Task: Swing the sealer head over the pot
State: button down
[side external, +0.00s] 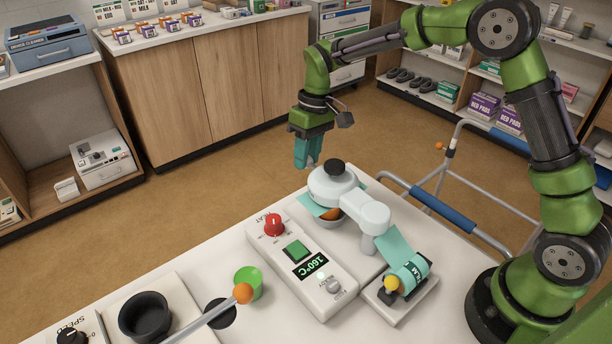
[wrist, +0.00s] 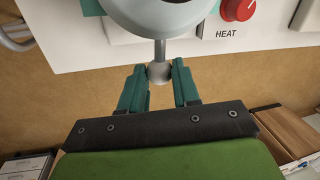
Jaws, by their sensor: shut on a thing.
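The white, round sealer head (side external: 332,190) with a black knob on top sits at the end of a white arm on a post. A grey pot-like cup with orange in it (side external: 330,214) shows partly beneath the head, at its near side; the head hides the rest. In the wrist view, a rod with a ball-ended handle (wrist: 159,72) sticks out from the head (wrist: 160,12). My gripper (wrist: 159,76) has its teal fingers shut on that ball. In the side view my gripper (side external: 310,166) is at the head's far left side, fingers pointing down.
A control box (side external: 302,268) with a red heat knob stands left of the sealer. A walker (side external: 440,205) stands behind.

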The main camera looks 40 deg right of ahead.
jog(key=shift+a+n, duration=0.3)
jog(key=shift+a, duration=0.35)
jog(key=shift+a+r, duration=0.1)
jog(key=shift+a, duration=0.05)
jog(key=c, duration=0.8)
grip_release()
jog(key=shift+d, duration=0.2)
jog(key=shift+d+r, duration=0.1)
jog(key=shift+r, duration=0.3)
jog(key=d+r, duration=0.1)
jog(key=r, duration=0.4)
jog(key=d+r, duration=0.1)
jog(key=r, duration=0.9)
jog(key=shift+w+d+r, duration=0.35)
jog(key=shift+d, duration=0.05)
